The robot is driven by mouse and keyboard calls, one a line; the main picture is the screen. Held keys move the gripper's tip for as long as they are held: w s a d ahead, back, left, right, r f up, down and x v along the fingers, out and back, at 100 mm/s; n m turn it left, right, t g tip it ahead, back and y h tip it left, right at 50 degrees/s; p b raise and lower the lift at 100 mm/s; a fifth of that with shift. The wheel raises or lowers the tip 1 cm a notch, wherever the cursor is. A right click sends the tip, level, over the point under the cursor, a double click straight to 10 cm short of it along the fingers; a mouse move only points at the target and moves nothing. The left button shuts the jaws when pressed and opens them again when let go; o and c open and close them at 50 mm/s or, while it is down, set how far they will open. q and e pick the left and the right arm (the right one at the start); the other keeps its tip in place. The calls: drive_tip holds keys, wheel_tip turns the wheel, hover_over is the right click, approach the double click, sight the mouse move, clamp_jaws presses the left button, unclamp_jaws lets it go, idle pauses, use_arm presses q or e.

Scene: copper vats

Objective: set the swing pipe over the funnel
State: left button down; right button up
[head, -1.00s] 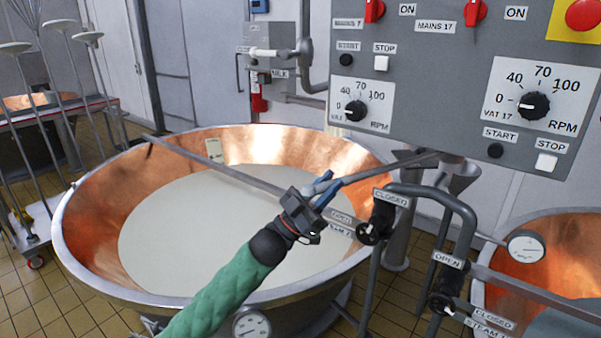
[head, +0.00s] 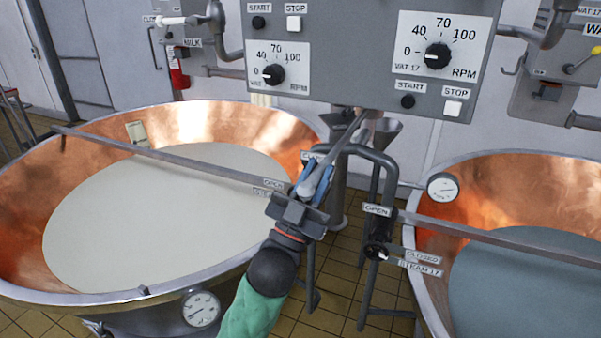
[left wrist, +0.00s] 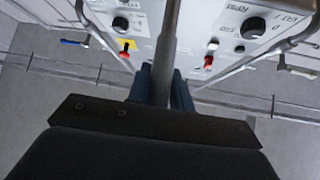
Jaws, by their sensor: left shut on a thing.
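My left gripper (head: 318,180) is shut on the swing pipe (head: 345,144), a thin grey tube, near the right rim of the left vat. The pipe slants up and away from the fingers to below the control panel. In the left wrist view the pipe (left wrist: 166,45) runs between the blue fingers (left wrist: 162,90). A grey metal funnel (head: 387,129) stands behind the pipe, just right of its upper part. The pipe's outlet is hard to make out, and I cannot tell whether it is over the funnel. My right gripper is not in view.
The left copper vat (head: 95,298) holds pale liquid; the right copper vat (head: 425,290) holds grey-looking liquid. A control panel (head: 345,60) hangs above. Steam valves (head: 378,250) and bent grey pipes (head: 375,155) stand close to the gripper between the vats.

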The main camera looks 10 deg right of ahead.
use_arm(q)
drive_tip(key=shift+s+d+r+t+y, duration=0.1)
drive_tip(key=shift+s+d+t+y, duration=0.25)
drive_tip(key=shift+d, duration=0.2)
drive_tip(key=c, duration=1.3)
unclamp_jaws()
drive_tip(key=shift+o, duration=0.2)
drive_tip(key=b+v, duration=0.3)
drive_tip(key=v, duration=0.4)
drive_tip(key=shift+s+f, duration=0.15)
drive_tip(key=shift+f, duration=0.15)
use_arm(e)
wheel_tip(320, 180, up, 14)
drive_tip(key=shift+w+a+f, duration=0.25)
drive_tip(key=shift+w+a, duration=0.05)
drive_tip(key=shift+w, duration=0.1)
use_arm(q)
drive_tip(key=shift+a, duration=0.15)
